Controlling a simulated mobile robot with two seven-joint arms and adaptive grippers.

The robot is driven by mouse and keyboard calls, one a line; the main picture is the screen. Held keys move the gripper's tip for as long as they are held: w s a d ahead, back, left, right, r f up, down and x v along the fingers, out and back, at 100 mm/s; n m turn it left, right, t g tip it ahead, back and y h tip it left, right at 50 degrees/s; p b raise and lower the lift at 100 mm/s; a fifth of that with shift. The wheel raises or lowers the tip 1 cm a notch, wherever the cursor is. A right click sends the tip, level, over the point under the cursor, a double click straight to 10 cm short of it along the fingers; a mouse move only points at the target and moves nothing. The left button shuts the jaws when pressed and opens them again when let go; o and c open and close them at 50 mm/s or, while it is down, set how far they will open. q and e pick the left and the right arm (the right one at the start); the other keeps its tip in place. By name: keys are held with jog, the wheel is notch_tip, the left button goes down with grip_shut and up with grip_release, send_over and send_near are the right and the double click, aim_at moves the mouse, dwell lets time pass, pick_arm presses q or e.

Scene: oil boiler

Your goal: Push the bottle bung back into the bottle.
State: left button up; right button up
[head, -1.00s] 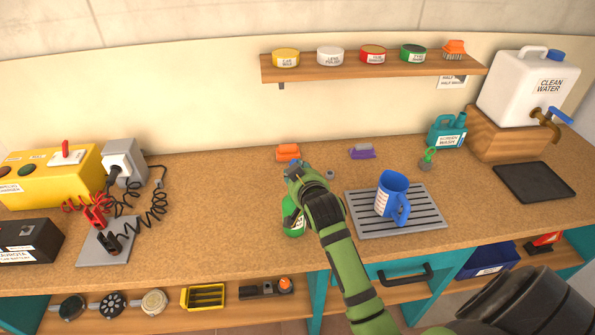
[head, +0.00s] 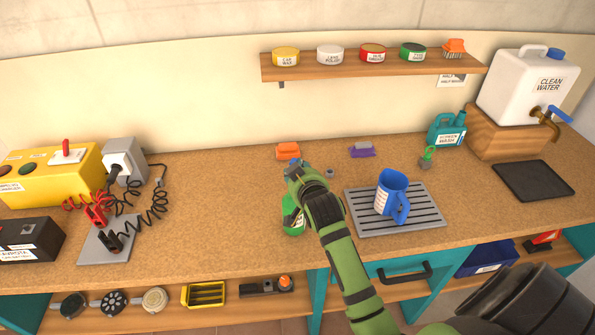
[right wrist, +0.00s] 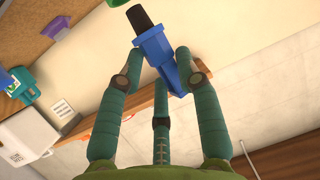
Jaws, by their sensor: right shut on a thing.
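The green bottle (head: 292,222) with a white label stands on the bench, partly hidden behind my right gripper and arm. My right gripper (head: 297,172) is above the bottle in the head view. In the right wrist view the fingers of the right gripper (right wrist: 160,62) are shut on a blue bung (right wrist: 153,46) with a black end. Only a little of the bung's blue shows in the head view. A green edge, perhaps the bottle, shows at the top of the wrist view, apart from the bung. The bottle's mouth is hidden. My left gripper is out of view.
A blue jug (head: 391,194) stands on a grey drip tray (head: 433,219) right of the bottle. An orange brush (head: 288,151) and a purple brush (head: 362,150) lie behind. A wall shelf (head: 370,68) holds tins. Clear bench lies left of the bottle.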

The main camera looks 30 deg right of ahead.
jog(key=shift+f, duration=0.2)
jog(key=shift+f+b, duration=0.9)
jog(key=shift+f, duration=0.6)
jog(key=o, duration=1.2)
jog(key=shift+s, duration=0.1)
jog(key=shift+o, duration=0.2)
jog(key=v, duration=1.2)
